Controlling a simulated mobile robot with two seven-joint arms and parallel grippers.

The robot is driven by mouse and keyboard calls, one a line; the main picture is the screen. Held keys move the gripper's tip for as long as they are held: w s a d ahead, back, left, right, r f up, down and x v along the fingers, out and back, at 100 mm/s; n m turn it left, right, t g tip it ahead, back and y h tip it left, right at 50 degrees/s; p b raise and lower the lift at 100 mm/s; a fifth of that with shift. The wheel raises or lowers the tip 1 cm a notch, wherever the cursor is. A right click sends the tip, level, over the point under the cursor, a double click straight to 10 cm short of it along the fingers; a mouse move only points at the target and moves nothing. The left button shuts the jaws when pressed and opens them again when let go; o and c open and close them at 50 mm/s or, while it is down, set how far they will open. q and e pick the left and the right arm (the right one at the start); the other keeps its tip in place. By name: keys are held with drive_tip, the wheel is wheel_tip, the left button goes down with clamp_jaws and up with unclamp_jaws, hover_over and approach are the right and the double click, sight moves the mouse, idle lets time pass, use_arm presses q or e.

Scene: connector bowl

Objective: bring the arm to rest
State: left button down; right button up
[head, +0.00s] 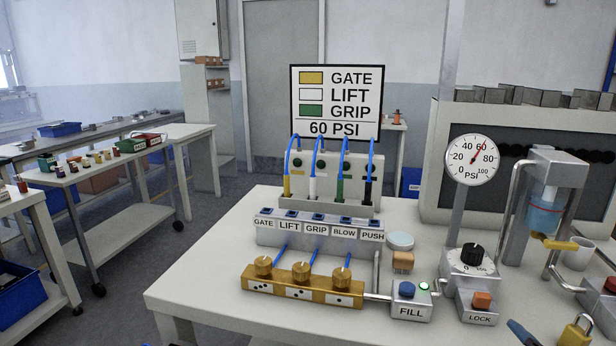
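Neither of my grippers shows in the head view, and no arm of mine can be made out. On the white table (190,290) stands a connector block (320,238) labelled GATE, LIFT, GRIP, BLOW and PUSH. Behind it a grey manifold (325,206) carries yellow, white, green and black fittings with blue tubes looping up. In front lies a brass block (303,288) with three knobs and blue tubes. A sign (335,102) reads GATE, LIFT, GRIP, 60 PSI. The gauge (472,160) needle points near 60.
A FILL box (410,301) with a lit green button, a dial regulator (470,262), a LOCK box (480,305) and a brass padlock (575,331) crowd the right. The table's front left is clear.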

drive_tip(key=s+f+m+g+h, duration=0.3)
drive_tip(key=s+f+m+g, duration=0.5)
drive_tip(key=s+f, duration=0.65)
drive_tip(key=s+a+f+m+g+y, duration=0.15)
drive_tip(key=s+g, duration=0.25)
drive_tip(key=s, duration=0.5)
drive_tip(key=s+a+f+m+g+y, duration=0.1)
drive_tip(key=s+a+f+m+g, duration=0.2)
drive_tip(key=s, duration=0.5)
use_arm(q)
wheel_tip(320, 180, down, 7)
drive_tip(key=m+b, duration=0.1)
drive_tip(key=b, duration=0.9)
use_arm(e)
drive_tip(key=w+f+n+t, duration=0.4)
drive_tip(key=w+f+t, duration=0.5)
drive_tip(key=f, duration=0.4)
use_arm(q)
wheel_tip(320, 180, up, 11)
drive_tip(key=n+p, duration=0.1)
drive_tip(key=p, duration=1.3)
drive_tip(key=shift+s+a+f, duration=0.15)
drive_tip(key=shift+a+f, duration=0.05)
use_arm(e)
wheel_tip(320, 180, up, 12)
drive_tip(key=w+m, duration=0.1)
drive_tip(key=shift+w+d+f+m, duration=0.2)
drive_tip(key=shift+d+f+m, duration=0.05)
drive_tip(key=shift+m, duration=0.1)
